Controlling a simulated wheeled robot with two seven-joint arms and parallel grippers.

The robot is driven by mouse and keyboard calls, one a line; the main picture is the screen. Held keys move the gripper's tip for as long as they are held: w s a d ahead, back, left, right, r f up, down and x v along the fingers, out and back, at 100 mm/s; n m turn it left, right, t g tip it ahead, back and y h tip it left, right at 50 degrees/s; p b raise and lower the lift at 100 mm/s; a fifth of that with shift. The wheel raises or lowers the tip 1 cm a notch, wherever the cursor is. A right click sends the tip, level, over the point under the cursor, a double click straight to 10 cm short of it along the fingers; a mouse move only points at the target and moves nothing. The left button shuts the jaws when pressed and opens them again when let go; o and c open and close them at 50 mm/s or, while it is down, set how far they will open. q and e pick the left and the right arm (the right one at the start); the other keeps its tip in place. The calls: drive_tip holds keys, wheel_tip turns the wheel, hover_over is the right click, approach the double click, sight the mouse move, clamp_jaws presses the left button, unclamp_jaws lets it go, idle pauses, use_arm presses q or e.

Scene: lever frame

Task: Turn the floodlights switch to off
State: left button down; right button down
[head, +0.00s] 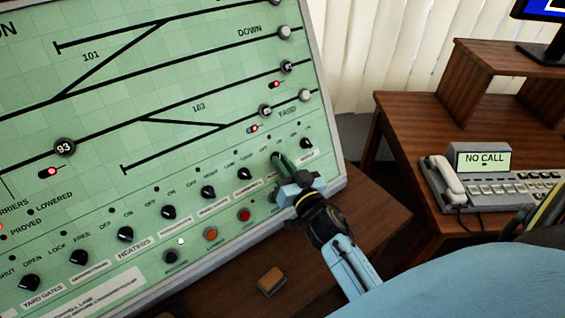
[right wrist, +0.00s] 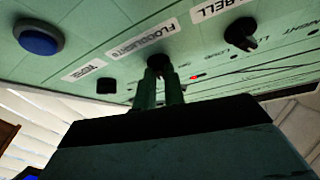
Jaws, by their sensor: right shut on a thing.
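The floodlights switch is a small black rotary knob in the lower row of the green panel (head: 220,110). In the right wrist view the knob (right wrist: 156,61) sits just under the FLOODLIGHTS label (right wrist: 143,40). My right gripper (head: 283,164) is at the panel with its narrow fingers shut on this knob. The fingers also show in the right wrist view (right wrist: 160,85), one on each side of the knob. They hide most of the knob in the head view, so I cannot tell which way it points. My left gripper is not in view.
Similar black knobs (head: 244,174) run along the row, with another (head: 306,143) close on the right. A red button (head: 243,215) and an orange button (head: 211,234) lie below. A brown block (head: 271,281) rests on the desk. A telephone (head: 447,178) stands at right.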

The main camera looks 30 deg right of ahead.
drive_tip(key=n+y+p, duration=0.1)
drive_tip(key=n, duration=0.1)
drive_tip(key=n+y, duration=0.2)
drive_tip(key=n, duration=0.1)
drive_tip(key=n+y+p, duration=0.1)
drive_tip(key=n, duration=0.2)
drive_tip(key=shift+d+r+y+p, duration=0.1)
drive_tip(key=shift+d+y+p, duration=0.25)
drive_tip(key=shift+d+y, duration=0.05)
drive_tip(key=shift+w+d+n+g+y+p, duration=0.1)
drive_tip(key=shift+n+g+y+p, duration=0.6)
drive_tip(key=shift+n, duration=0.75)
drive_tip(key=shift+d+n+g+y+p, duration=0.1)
drive_tip(key=shift+n+g+y+p, duration=0.25)
drive_tip(key=shift+n+y, duration=0.85)
drive_tip(key=shift+n, duration=0.45)
drive_tip(key=c, duration=1.5)
unclamp_jaws()
drive_tip(key=v, duration=1.3)
drive_tip(key=shift+s, duration=0.25)
